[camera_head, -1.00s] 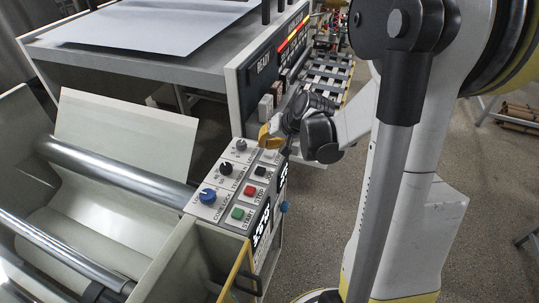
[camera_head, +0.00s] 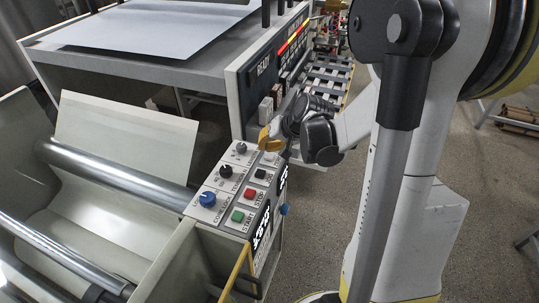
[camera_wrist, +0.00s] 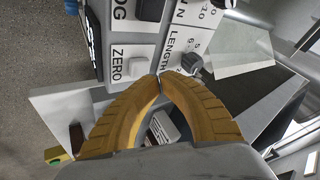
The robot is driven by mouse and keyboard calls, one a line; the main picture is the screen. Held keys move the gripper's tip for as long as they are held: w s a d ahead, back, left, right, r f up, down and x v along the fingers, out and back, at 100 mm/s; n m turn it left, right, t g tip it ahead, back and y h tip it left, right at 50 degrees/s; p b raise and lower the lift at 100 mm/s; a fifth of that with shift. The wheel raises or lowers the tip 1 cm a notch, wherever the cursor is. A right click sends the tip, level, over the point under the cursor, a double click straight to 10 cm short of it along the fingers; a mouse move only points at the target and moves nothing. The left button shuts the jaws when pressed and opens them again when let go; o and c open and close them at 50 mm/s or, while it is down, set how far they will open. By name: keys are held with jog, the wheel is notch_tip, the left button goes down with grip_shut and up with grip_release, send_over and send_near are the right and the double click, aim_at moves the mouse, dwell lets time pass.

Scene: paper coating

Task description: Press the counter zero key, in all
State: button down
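The counter zero key (camera_wrist: 140,67) is a white square button beside the printed word ZERO, on the panel's end in the wrist view. In the head view the white key (camera_head: 270,157) is just below my gripper's yellow tips. My gripper (camera_wrist: 158,78) has its two curved yellow fingers brought together at the tips, with nothing held. The tips are at the key's lower right edge in the wrist view. I cannot tell whether they touch the panel. In the head view my gripper (camera_head: 267,143) is over the panel's far end.
The black JOG key (camera_head: 261,174), red STOP key (camera_head: 250,194) and green START key (camera_head: 238,216) line the panel. The LENGTH knob (camera_wrist: 192,63) stands close right of the fingertips. Beside it are a black knob (camera_head: 226,171) and a blue knob (camera_head: 207,199).

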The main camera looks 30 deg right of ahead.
aim_at(266, 154)
jog(key=shift+f, duration=0.1)
jog(key=shift+f+b, duration=0.35)
jog(key=shift+b, duration=0.15)
jog(key=shift+f+b, duration=0.4)
jog(key=shift+f, duration=0.05)
dwell(0.6)
jog(key=shift+r, duration=0.15)
jog(key=shift+r+p, duration=0.65)
jog(key=shift+r, duration=0.15)
jog(key=shift+r+p, duration=1.9)
jog(key=shift+r, duration=0.6)
